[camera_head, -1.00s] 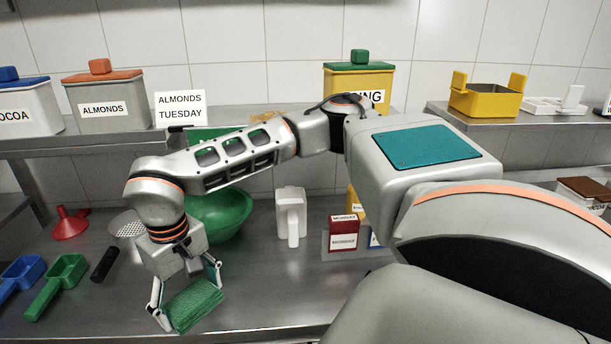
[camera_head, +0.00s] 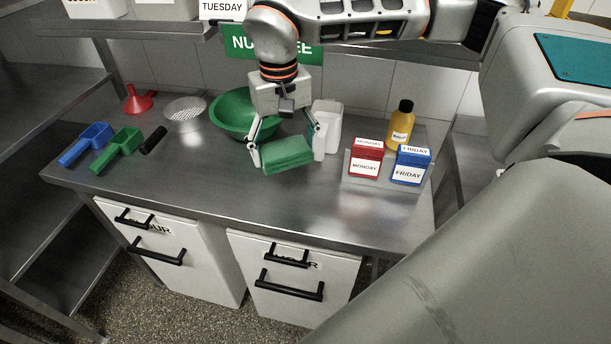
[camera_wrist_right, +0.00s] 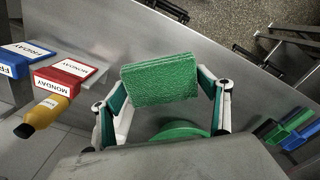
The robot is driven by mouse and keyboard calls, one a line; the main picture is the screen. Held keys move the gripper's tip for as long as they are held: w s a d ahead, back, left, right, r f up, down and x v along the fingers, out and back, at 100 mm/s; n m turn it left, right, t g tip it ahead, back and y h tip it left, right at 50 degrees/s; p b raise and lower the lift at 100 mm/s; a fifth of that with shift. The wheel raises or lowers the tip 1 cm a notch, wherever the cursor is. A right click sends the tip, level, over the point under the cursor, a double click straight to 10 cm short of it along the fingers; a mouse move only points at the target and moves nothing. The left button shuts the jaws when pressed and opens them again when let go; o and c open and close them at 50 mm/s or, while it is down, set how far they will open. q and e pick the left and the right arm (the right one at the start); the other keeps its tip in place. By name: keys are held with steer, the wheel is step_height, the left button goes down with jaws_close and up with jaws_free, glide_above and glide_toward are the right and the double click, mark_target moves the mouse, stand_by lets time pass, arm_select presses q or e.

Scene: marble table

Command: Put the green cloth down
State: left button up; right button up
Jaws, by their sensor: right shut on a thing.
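The green cloth (camera_head: 288,154) is a folded, rough-textured pad. My right gripper (camera_head: 285,152) is shut on it, with one finger at each side. In the head view the cloth is in front of the green bowl, over the steel table (camera_head: 210,192); I cannot tell whether it touches the top. In the right wrist view the cloth (camera_wrist_right: 160,80) sits between the two fingertips, with the table behind it. My left gripper is not in view.
The green bowl (camera_head: 232,112) and a white jug (camera_head: 328,120) stand close behind the cloth. Red (camera_head: 366,160) and blue (camera_head: 411,168) boxes and a yellow bottle (camera_head: 399,128) are to the right. Scoops (camera_head: 118,148) lie left. The table's front strip is clear.

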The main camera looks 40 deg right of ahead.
mark_target(298, 139)
steer(key=d+r, duration=0.1)
steer(key=r, duration=0.1)
steer(key=d+r+m, duration=0.1)
steer(key=r, duration=0.1)
steer(key=d+r+m+p, duration=0.1)
steer(key=r, duration=0.1)
steer(key=shift+w+d+r, duration=0.2)
steer(key=shift+w+d, duration=0.15)
steer(key=shift+d, duration=0.05)
steer(key=shift+d+f+m, duration=0.1)
steer(key=shift+f+m, duration=0.2)
step_height(298, 139, down, 19)
steer(key=shift+w, duration=0.1)
steer(key=shift+f, duration=0.1)
steer(key=o, duration=1.2)
step_height(298, 139, up, 12)
steer(key=shift+r, duration=0.15)
